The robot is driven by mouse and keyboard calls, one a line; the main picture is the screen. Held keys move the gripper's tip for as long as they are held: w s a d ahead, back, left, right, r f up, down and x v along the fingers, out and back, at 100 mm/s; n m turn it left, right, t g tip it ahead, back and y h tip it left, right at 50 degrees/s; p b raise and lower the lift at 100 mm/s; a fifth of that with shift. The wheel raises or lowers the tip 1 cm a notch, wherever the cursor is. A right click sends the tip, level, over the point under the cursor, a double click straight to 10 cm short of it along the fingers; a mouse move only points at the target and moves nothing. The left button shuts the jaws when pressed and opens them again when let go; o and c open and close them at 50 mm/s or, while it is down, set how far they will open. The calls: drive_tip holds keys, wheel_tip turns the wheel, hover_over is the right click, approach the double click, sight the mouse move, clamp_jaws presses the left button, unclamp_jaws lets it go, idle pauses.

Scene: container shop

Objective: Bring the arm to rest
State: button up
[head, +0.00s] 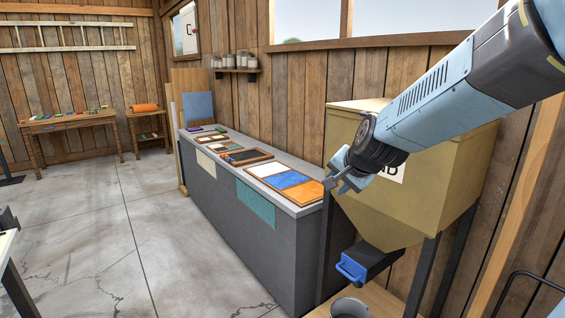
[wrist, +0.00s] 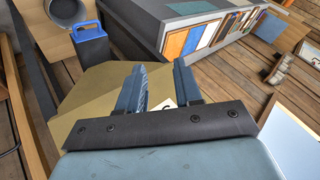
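My arm reaches in from the upper right of the head view. My gripper (head: 334,183) is at its end, in front of the upper left part of a tan hopper (head: 436,205). In the wrist view my gripper (wrist: 158,72) shows two blue-grey fingers standing apart with nothing between them. The hopper (wrist: 92,92) lies beyond the fingers there. I cannot tell whether the gripper touches it.
A grey counter (head: 230,208) with colored panels runs along the wooden wall. A blue-handled chute (head: 352,270) sits under the hopper, above a grey bucket (head: 349,308). A workbench (head: 70,122) stands at the back left. The concrete floor (head: 100,225) is open.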

drive_tip(key=s+d+r+n+g+h, duration=0.1)
drive_tip(key=s+d+n, duration=0.2)
drive_tip(key=s, duration=0.8)
drive_tip(key=s+d+r+n+g+h, duration=0.1)
drive_tip(key=s+d+r+n+g, duration=0.1)
drive_tip(key=s+d+n, duration=0.2)
drive_tip(key=s+d, duration=0.3)
drive_tip(key=s, duration=0.4)
drive_tip(key=shift+r+h, duration=0.25)
drive_tip(key=shift+h, duration=0.05)
